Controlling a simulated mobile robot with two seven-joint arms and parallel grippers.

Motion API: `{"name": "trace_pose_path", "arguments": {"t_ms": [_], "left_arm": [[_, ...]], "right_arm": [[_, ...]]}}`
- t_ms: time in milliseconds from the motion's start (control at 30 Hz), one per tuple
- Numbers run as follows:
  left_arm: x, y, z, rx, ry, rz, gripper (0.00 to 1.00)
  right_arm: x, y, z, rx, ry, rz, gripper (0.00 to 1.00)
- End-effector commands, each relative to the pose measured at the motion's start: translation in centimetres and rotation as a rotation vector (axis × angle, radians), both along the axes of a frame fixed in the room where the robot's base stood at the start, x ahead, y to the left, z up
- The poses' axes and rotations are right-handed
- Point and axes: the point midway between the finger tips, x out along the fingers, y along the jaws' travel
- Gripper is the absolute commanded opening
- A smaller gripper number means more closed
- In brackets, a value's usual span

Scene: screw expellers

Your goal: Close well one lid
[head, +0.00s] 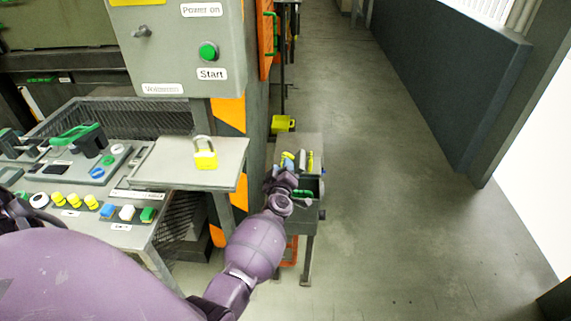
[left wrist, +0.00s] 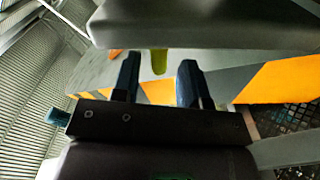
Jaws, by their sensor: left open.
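A grey box-like stand (head: 303,218) stands beside the machine, with a dark opening in its upper part and a green item (head: 303,193) there. A flat grey panel (head: 299,142) shows at its back; I cannot tell surely whether it is the well lid. My left gripper (head: 287,176) is at the left side of this stand, partly hidden by its own wrist. In the left wrist view its two dark fingers (left wrist: 160,82) are apart, with a yellow-green piece (left wrist: 159,61) beyond the gap. A grey slab (left wrist: 205,25) crosses above them. Contact cannot be told.
The control box (head: 175,50) and an orange-striped post (head: 228,120) stand left of the stand. The floor (head: 400,200) to the right is clear up to a dark low wall (head: 440,80).

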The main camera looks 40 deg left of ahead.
Motion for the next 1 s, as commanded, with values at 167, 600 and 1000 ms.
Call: {"name": "trace_pose_path", "arguments": {"t_ms": [167,600,1000], "left_arm": [[1.7,1.1,-0.3,0.000,0.004,-0.001,0.40],[2.6,1.6,0.1,0.001,0.000,-0.001,0.40],[2.6,1.6,0.0,0.001,0.002,-0.001,0.00]], "right_arm": [[-0.1,0.1,-0.5,0.001,0.005,0.002,0.43],[0.1,0.4,-0.6,0.010,0.002,-0.004,0.43],[0.2,0.4,-0.6,0.010,0.002,-0.005,0.43]]}}
